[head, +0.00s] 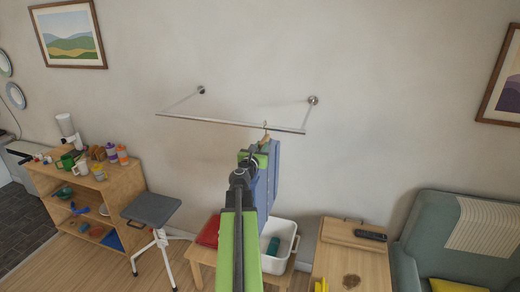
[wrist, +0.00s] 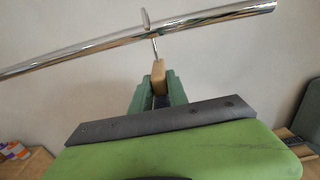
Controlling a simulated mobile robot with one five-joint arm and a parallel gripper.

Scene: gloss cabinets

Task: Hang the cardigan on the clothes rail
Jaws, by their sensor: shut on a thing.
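The clothes rail (head: 230,122) is a thin metal bar held off the wall by two brackets. It crosses the top of the wrist view (wrist: 80,55). The blue cardigan (head: 273,175) hangs below the rail's right part, partly hidden by my arm. Its wooden hanger (wrist: 159,76) has a metal hook (wrist: 146,18), whose curved top shows above the bar and whose stem shows below it; the hook appears to be over the rail. My gripper (wrist: 157,92) is just below the rail, shut on the hanger's neck. The cardigan itself is hard to make out in the wrist view.
Below stand a wooden bench with a red item (head: 208,232) and a white bin (head: 283,240). A grey stool (head: 151,209) and a shelf unit (head: 110,190) are left. A wooden cabinet (head: 350,265) and armchair (head: 440,240) are right. The wall around the rail is clear.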

